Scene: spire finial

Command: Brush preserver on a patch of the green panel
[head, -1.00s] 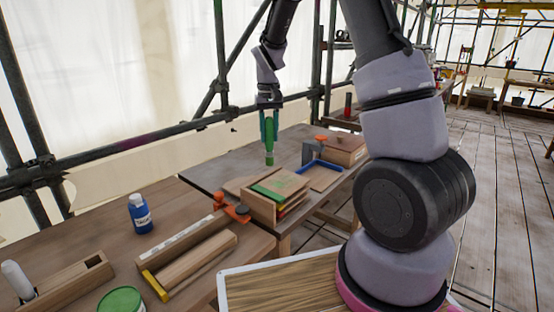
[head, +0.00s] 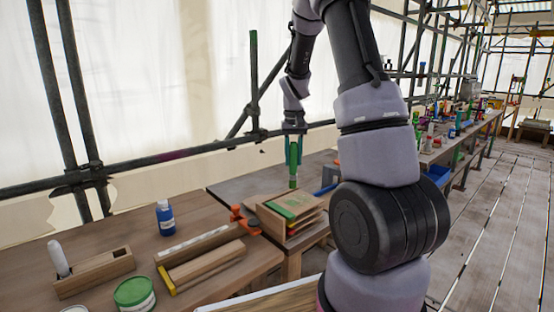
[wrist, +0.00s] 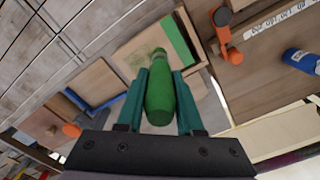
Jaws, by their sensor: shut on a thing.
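The green panel (head: 296,204) lies on top of a small wooden rack on the workbench. It has a solid green strip along one side, and the rest is bare wood with faint green patches. It also shows in the wrist view (wrist: 145,58). My gripper (head: 293,152) points down above the panel, its teal fingers shut on a green-handled tool (wrist: 160,98), seemingly the brush. The tool's lower end (head: 293,183) appears just above or at the panel's far side; I cannot tell whether it touches. Its bristles are not clear in the wrist view.
An orange clamp (head: 244,220) grips beside the rack. A blue bottle (head: 166,219), a green-lidded tub (head: 134,293), a wooden holder (head: 95,273) with a white-topped item, and wooden blocks (head: 206,264) stand on the near bench. Scaffold poles run behind.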

